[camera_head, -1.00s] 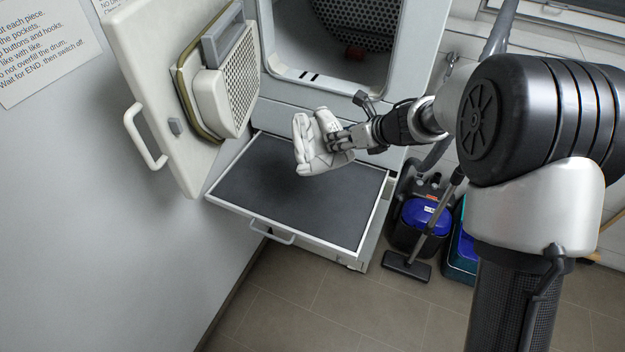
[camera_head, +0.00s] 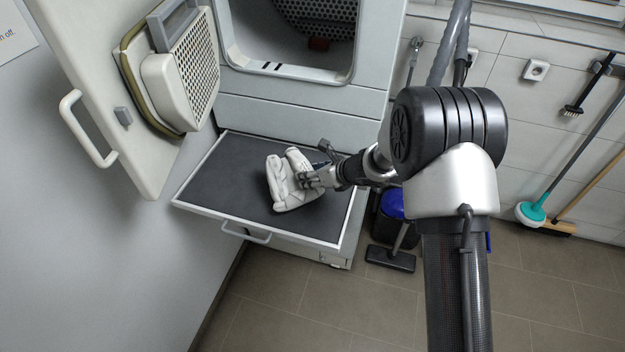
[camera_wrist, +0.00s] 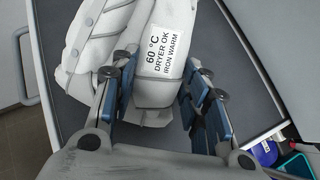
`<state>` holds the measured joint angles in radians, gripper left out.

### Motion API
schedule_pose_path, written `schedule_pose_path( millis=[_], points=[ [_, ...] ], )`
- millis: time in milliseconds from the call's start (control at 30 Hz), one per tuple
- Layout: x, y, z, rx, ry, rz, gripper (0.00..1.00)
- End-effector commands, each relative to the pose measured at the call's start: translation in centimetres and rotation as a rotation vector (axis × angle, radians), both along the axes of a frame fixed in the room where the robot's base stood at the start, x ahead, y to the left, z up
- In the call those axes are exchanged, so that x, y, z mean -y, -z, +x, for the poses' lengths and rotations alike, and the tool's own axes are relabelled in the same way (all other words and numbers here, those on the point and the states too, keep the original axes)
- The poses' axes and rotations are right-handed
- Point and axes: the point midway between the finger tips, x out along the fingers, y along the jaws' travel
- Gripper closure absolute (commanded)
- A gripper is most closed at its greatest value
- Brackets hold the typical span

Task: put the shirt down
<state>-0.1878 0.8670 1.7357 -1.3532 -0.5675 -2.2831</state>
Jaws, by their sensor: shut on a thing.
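The shirt (camera_head: 287,182) is a white folded bundle over the dark pull-out shelf (camera_head: 230,170) in the head view. In the wrist view the shirt (camera_wrist: 95,30) carries a white care label (camera_wrist: 164,52) reading "60 °C DRYER OK IRON WARM". My gripper (camera_head: 308,178) is shut on the right side of the shirt. In the wrist view its blue-padded fingers (camera_wrist: 165,100) stand on both sides of the cloth. The shirt is at or just above the shelf; I cannot tell whether it touches.
The open dryer door (camera_head: 100,80) is at left and the drum opening (camera_head: 318,40) is behind the shelf. Bare shelf lies left of the shirt. A vacuum cleaner with a blue top (camera_head: 392,203) stands right of the shelf, its floor head (camera_head: 390,259) in front.

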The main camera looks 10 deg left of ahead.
Motion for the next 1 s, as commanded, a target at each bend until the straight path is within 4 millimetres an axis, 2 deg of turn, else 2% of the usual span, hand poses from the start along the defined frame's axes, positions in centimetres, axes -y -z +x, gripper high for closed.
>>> schedule_pose_path(
  millis=[67,500,533,800,1000],
  points=[
    [-0.02,1.01,0.04,0.001,0.001,0.002,1.00],
    [-0.02,1.42,0.05,0.002,0.001,0.001,1.00],
    [0.01,1.37,0.01,0.000,0.001,0.000,0.56],
    [0.00,1.31,0.00,0.000,0.000,0.000,0.38],
    [0.00,1.31,0.01,0.000,0.001,0.000,0.38]
  ],
)
